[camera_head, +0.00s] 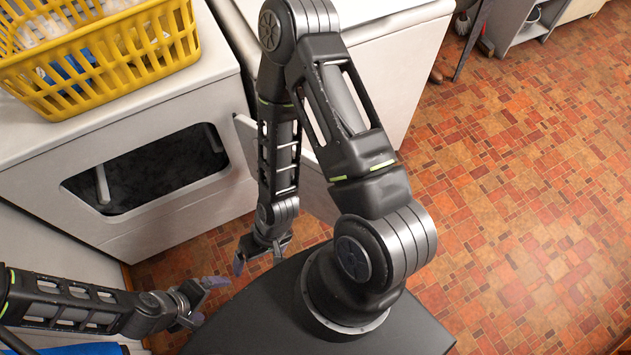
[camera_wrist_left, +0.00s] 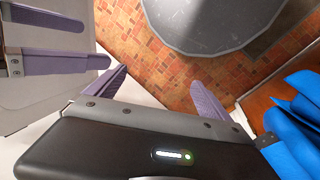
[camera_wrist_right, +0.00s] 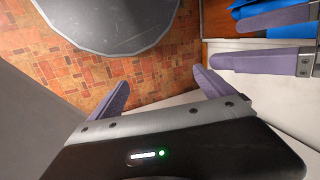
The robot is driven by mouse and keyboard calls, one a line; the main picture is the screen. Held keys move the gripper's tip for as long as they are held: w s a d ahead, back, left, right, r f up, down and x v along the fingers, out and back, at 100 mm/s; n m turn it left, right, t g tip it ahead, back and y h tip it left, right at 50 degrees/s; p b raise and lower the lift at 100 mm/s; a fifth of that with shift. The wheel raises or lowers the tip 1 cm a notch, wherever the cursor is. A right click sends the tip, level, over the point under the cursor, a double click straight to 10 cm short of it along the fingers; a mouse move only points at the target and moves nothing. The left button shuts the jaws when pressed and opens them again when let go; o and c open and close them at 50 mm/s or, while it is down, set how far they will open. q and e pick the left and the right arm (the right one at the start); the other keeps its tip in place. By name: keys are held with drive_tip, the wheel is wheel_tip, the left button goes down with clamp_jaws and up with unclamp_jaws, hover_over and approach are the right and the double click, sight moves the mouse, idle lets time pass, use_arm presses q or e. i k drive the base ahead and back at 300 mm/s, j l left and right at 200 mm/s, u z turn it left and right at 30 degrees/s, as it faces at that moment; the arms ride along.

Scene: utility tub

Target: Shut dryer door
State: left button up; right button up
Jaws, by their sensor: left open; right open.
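The white dryer (camera_head: 45,170) stands at the left of the head view with a dark, see-into opening (camera_head: 150,170). Its door (camera_head: 318,195) stands open, swung out from the right side of the opening and partly hidden behind my right arm. My right gripper (camera_head: 262,256) is open and empty, in front of the dryer and left of the door's outer part. My left gripper (camera_head: 205,302) is open and empty, lower left of the right one. The two grippers face each other; each shows in the other's wrist view.
A yellow laundry basket (camera_head: 75,75) sits on top of the dryer. Another white appliance (camera_head: 405,75) stands to the right of the dryer. Blue cloth (camera_wrist_left: 295,110) lies beside my left gripper in its wrist view. The tiled floor (camera_head: 520,200) at the right is clear.

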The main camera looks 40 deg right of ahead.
sight(314, 199)
drive_tip(key=k, duration=0.65)
drive_tip(key=u, duration=2.55)
drive_tip(key=k+l, duration=0.1)
drive_tip(key=k, duration=0.3)
drive_tip(key=k+l, duration=0.15)
drive_tip(key=k, duration=0.3)
drive_tip(key=k+l, duration=0.1)
drive_tip(key=k, duration=0.3)
drive_tip(key=k+z, duration=0.15)
drive_tip(key=k, duration=0.5)
drive_tip(key=k+l+z, duration=0.15)
drive_tip(key=k, duration=0.5)
drive_tip(key=z, duration=1.2)
